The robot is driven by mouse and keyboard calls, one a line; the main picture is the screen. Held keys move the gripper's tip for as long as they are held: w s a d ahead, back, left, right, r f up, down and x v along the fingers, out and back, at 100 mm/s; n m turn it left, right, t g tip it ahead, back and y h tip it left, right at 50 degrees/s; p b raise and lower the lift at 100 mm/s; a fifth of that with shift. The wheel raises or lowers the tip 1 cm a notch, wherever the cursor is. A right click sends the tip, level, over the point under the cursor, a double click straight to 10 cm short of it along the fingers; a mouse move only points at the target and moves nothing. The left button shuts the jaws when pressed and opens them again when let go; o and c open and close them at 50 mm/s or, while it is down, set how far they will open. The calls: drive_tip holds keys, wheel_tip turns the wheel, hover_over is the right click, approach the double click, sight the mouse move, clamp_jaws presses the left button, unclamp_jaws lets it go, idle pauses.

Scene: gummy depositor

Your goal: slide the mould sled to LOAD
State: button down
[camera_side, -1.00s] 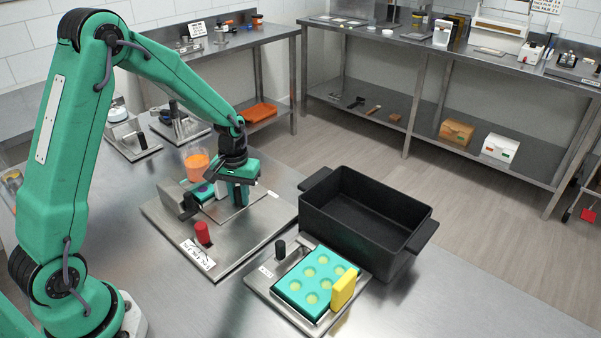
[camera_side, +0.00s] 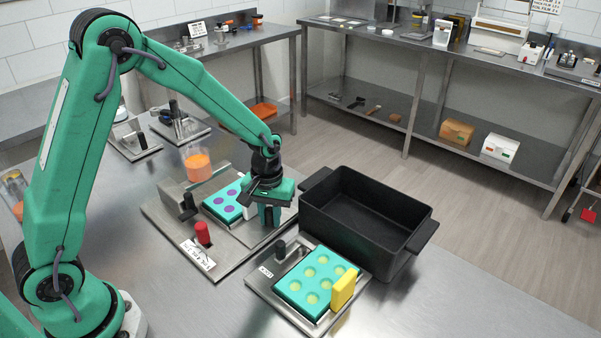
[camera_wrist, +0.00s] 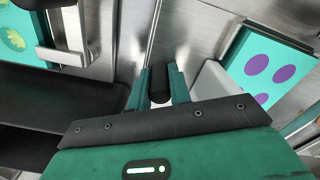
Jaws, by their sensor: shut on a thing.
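The mould sled carries a teal mould (camera_side: 224,204) with purple-filled cavities. It stands on the steel base plate (camera_side: 165,222), out beside the grey depositor housing (camera_side: 178,190). The mould also shows at the right of the wrist view (camera_wrist: 243,52). My gripper (camera_side: 268,214) is at the sled's right end, low over the plate. In the wrist view my gripper (camera_wrist: 159,90) is shut on an upright black handle (camera_wrist: 160,82), with a teal finger on each side. A pale bracket (camera_wrist: 211,80) lies between handle and mould. My gripper hides part of the sled; I cannot read a LOAD mark.
A red knob (camera_side: 203,232) stands at the plate's front. A second station with a teal mould (camera_side: 305,273), a yellow block (camera_side: 343,289) and a black knob (camera_side: 280,248) is close in front. A deep black bin (camera_side: 365,212) stands close right. An orange-filled beaker (camera_side: 196,164) is behind.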

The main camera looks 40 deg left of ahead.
drive_tip(key=shift+w+d, duration=0.1)
drive_tip(key=shift+d, duration=0.1)
drive_tip(key=c, duration=1.3)
unclamp_jaws()
drive_tip(key=shift+a+r, duration=0.1)
drive_tip(key=shift+r, duration=3.8)
drive_tip(key=shift+r, duration=0.1)
